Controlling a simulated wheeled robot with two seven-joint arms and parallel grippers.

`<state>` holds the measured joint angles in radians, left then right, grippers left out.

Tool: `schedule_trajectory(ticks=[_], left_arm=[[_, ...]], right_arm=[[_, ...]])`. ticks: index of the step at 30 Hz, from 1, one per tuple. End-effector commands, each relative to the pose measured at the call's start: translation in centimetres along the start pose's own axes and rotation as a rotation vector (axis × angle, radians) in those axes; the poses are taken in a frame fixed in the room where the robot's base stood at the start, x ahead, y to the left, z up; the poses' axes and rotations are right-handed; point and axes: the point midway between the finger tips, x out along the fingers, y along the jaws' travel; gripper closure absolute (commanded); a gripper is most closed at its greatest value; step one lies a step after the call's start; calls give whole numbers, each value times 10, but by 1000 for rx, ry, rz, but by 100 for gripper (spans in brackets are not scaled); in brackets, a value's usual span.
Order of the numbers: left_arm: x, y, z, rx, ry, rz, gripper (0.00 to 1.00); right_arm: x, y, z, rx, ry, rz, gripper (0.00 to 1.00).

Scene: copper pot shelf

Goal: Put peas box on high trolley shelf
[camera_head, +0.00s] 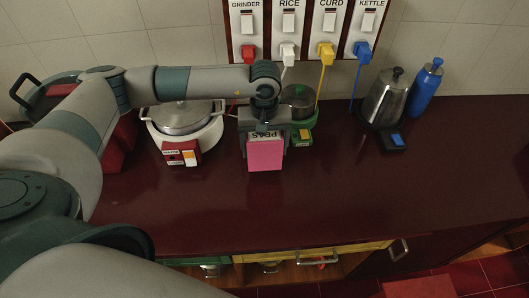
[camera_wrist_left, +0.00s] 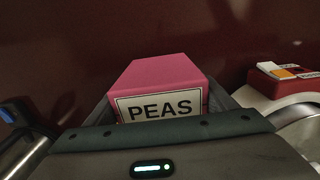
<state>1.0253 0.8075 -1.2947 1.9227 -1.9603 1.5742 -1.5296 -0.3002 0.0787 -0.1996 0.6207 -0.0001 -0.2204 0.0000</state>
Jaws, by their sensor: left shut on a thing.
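The peas box (camera_head: 264,155) is pink with a white label reading PEAS. My left gripper (camera_head: 264,135) is shut on it, with one finger on each side, over the dark red counter. In the left wrist view the box (camera_wrist_left: 163,85) sits upright between the fingers with its label facing the camera. Whether its bottom touches the counter is hard to tell. My right gripper is not in view. No trolley shelf shows in either view.
Behind the box are a white rice cooker (camera_head: 185,125), a green-based appliance (camera_head: 301,132), a steel kettle (camera_head: 386,97) and a blue bottle (camera_head: 426,87). Plugs with cords (camera_head: 325,57) hang on the wall. The counter (camera_head: 340,200) is clear in front and right.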

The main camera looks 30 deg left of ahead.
Motion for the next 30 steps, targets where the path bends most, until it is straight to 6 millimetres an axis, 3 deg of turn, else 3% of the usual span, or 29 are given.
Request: schedule_trajectory(ticks=[9,21,30], left_arm=[[1,1,0,0,0,1,62],[37,1,0,0,0,1,62],[40,1,0,1,0,2,62]], right_arm=[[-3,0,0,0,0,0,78],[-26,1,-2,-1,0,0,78],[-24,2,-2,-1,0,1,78]])
